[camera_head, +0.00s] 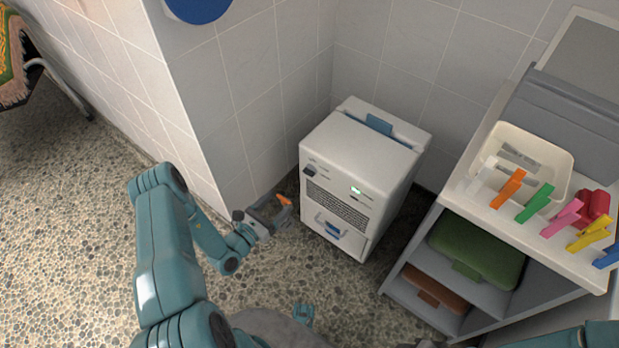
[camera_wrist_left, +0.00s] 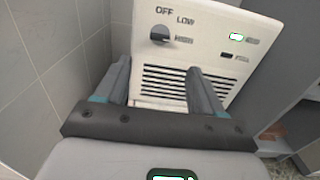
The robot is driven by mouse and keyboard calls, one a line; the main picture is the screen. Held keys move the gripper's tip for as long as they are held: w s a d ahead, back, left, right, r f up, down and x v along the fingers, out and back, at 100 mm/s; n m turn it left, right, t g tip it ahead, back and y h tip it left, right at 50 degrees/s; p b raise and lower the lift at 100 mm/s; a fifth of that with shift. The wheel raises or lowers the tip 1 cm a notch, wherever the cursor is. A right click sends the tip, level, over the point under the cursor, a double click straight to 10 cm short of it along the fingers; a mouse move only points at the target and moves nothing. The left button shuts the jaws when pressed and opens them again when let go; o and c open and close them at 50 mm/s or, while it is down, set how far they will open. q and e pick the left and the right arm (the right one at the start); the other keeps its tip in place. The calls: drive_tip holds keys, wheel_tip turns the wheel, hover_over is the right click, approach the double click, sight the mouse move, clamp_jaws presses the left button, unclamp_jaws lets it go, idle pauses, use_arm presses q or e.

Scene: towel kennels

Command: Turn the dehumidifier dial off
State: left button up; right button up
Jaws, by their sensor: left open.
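The white dehumidifier (camera_head: 352,150) stands on the floor in the wall corner. Its dark dial (camera_head: 309,170) is at the upper left of the front panel. In the left wrist view the dial (camera_wrist_left: 160,33) sits beside the labels OFF, LOW and HIGH, and its knob appears turned toward HIGH. A green light (camera_wrist_left: 236,37) glows on the panel. My left gripper (camera_head: 281,207) is open and empty, in front of the panel and lower than the dial. In the wrist view its fingers (camera_wrist_left: 158,68) are spread below the dial, apart from it.
A grey shelf cart (camera_head: 455,218) stands right of the dehumidifier, with a cream tray (camera_head: 563,165) and several coloured clips on top. A tiled wall corner (camera_head: 190,115) is close on the left. The pebbled floor (camera_head: 75,220) at left is clear.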

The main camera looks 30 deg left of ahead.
sight(307, 174)
use_arm(q)
drive_tip(key=w, duration=0.4)
drive_tip(key=w+b, duration=0.1)
drive_tip(key=w, duration=0.3)
drive_tip(key=w+d+b, duration=0.1)
drive_tip(key=w, duration=0.4)
drive_tip(key=c, duration=1.1)
